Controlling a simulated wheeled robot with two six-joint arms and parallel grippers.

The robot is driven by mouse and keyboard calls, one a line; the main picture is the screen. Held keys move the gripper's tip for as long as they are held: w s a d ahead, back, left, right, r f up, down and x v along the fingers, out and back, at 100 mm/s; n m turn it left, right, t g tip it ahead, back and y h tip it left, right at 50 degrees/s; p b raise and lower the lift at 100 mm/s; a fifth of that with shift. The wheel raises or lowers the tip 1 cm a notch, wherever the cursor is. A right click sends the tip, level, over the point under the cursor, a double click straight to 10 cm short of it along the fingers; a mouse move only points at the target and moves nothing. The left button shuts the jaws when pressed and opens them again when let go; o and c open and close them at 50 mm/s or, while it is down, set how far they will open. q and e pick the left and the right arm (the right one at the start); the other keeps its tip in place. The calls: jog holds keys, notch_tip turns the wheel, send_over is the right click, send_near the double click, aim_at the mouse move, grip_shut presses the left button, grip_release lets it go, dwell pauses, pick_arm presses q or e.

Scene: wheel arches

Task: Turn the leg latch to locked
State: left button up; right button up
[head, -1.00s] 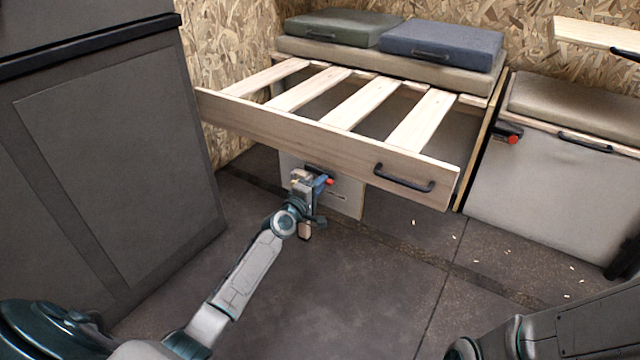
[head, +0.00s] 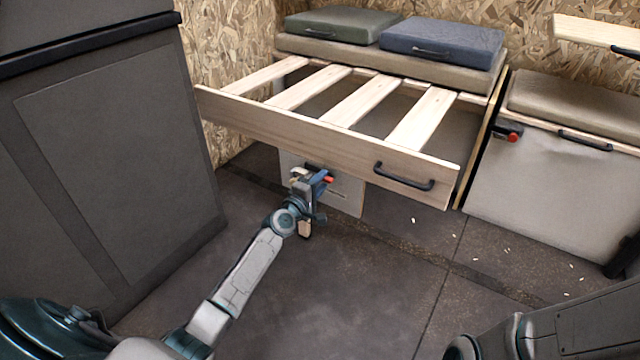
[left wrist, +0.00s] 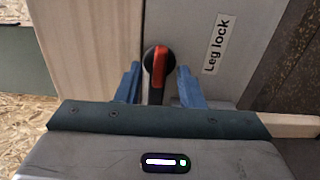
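The leg latch (left wrist: 158,66) is a black knob-like lever with a red face, on a grey panel beside a "Leg lock" label (left wrist: 216,43). In the left wrist view its lever runs nearly up and down in the picture. In the head view only its red part (head: 328,180) shows, below the pulled-out slatted bed frame (head: 300,128). My left gripper (left wrist: 159,85) is open, with one blue finger on each side of the lever and a visible gap at both sides. In the head view the left gripper (head: 318,184) is partly hidden by its own wrist. My right gripper is out of view.
The bed frame's front board with a black handle (head: 404,178) overhangs the latch. A dark cabinet (head: 120,160) stands at the left. A grey bench box (head: 550,180) with another red-tipped latch (head: 512,138) stands at the right. The floor (head: 370,290) in front is mostly clear.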

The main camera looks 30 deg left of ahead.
pick_arm(q)
jog(key=shift+s, duration=0.1)
jog(key=s+p, duration=0.2)
jog(key=s, duration=0.8)
jog(key=shift+s+a+p, duration=0.3)
jog(key=shift+a+p, duration=0.05)
jog(key=shift+a, duration=0.1)
